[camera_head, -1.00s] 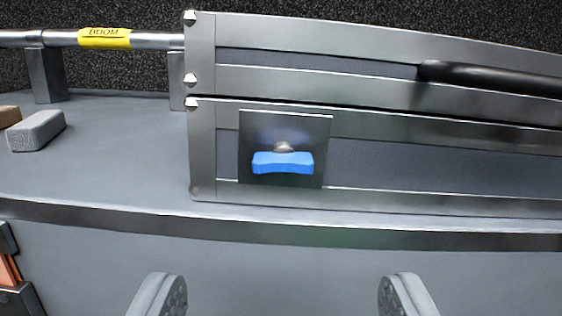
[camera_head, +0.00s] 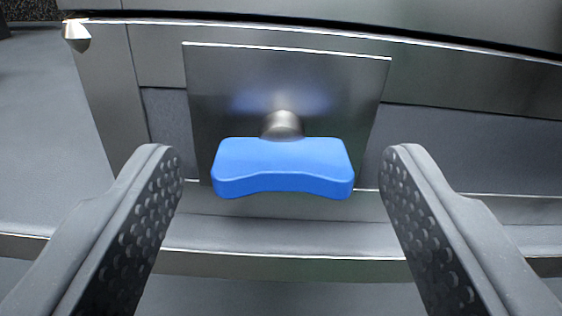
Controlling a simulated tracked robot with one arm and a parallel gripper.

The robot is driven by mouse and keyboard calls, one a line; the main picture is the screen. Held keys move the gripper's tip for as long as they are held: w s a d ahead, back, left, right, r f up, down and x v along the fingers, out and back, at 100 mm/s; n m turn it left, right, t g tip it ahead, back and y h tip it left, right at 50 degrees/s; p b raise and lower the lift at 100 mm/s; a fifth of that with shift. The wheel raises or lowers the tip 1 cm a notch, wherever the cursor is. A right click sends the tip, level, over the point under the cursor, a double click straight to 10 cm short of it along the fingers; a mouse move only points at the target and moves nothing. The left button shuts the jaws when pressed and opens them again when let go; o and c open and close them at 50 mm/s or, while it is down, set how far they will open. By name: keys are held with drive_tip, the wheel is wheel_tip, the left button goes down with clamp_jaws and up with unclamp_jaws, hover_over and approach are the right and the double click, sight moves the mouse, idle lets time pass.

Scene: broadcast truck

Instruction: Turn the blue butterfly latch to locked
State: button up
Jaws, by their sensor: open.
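The blue butterfly latch (camera_head: 282,168) is in the middle of the view. Its wing lies level, left to right, on a short metal stem (camera_head: 282,125) that stands out from a dark square plate (camera_head: 225,85). My gripper (camera_head: 282,170) is open. One finger is to the left of the latch and the other to its right, with a gap on both sides. Neither finger appears to touch the latch.
The plate is fixed to a metal-framed case (camera_head: 480,85) with a pointed corner stud (camera_head: 76,35) at the upper left. A shelf edge (camera_head: 280,236) runs below the case. Bare grey shelf lies at the left.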

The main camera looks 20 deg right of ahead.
drive_tip(key=shift+c, duration=0.3)
drive_tip(key=c, duration=0.9)
drive_tip(key=shift+c, duration=0.2)
drive_tip(key=shift+m, duration=0.5)
drive_tip(key=o, duration=1)
